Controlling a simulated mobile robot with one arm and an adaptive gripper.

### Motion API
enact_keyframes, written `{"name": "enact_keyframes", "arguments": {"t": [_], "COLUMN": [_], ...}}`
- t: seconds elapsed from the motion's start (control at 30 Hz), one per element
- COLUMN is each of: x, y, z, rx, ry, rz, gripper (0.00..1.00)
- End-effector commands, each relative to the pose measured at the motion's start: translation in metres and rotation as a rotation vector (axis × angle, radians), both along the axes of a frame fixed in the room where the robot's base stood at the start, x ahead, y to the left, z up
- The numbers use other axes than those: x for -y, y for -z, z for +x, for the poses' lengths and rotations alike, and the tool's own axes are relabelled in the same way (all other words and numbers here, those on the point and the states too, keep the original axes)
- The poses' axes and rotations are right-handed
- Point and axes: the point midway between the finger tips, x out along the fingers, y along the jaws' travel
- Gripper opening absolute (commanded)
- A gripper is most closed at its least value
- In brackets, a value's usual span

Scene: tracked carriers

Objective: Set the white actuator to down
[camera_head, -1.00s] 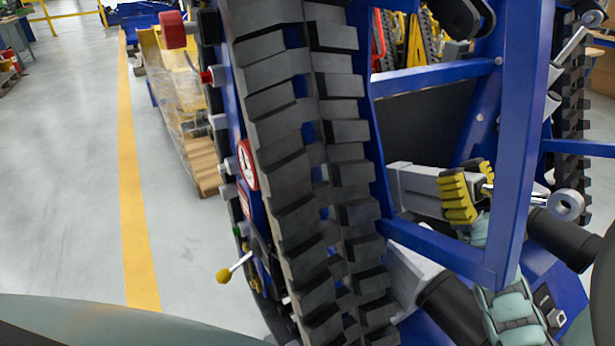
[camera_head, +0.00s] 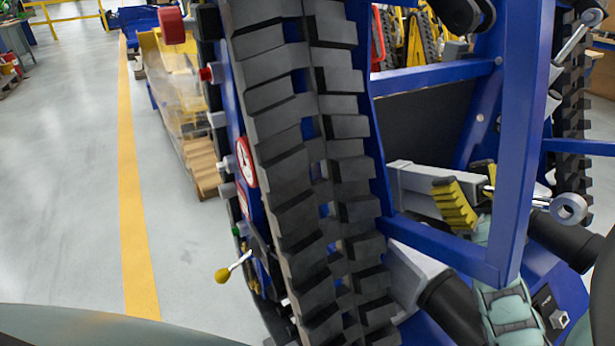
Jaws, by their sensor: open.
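A small dark panel (camera_head: 550,306) with a pale switch-like part (camera_head: 559,320) is at lower right, beside my arm. I cannot tell for certain which pale part is the white actuator.
A large black track (camera_head: 300,150) fills the middle on a blue carrier frame (camera_head: 522,130). A yellow-knobbed lever (camera_head: 223,275) and a red knob (camera_head: 207,74) stick out at its left. A wrapped pallet (camera_head: 190,130) stands behind. Floor at left is clear.

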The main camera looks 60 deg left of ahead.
Motion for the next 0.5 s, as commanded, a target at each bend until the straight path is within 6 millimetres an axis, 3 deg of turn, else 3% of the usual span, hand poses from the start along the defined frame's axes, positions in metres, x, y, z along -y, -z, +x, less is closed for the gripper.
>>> {"name": "enact_keyframes", "arguments": {"t": [0.37, 0.5], "x": [0.007, 0.035], "y": [0.009, 0.010], "z": [0.001, -0.003], "rx": [-0.002, -0.001], "ry": [0.004, 0.005], "rz": [-0.003, -0.003], "gripper": [0.67, 0.67]}}
